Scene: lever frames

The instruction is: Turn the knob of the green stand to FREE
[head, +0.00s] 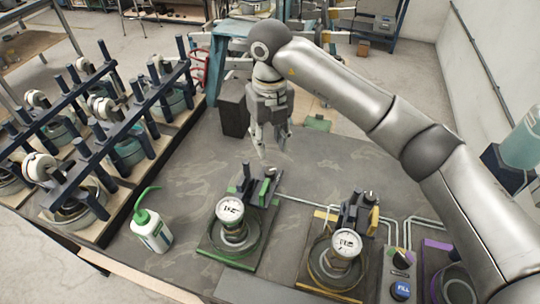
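The green stand (213,252) is on the grey table, a dark plate with green edging that bears a round white-faced gauge (230,210). At its back right is a dark block with green parts (263,192). A small greyish knob (270,173) appears to top this block; its setting and any FREE lettering are too small to read. My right gripper (271,152) points down just above and behind the block, close to the knob. I cannot tell whether it touches the knob, or how far its fingers are apart. My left gripper is not in view.
A yellow-edged stand (318,262) with a gauge is to the right, then a panel with a blue FILL button (401,290) and a purple-edged stand (436,262). A green-tipped white bottle (152,232) stands left, beside a dark rack (88,150). Thin pipes link the stands.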

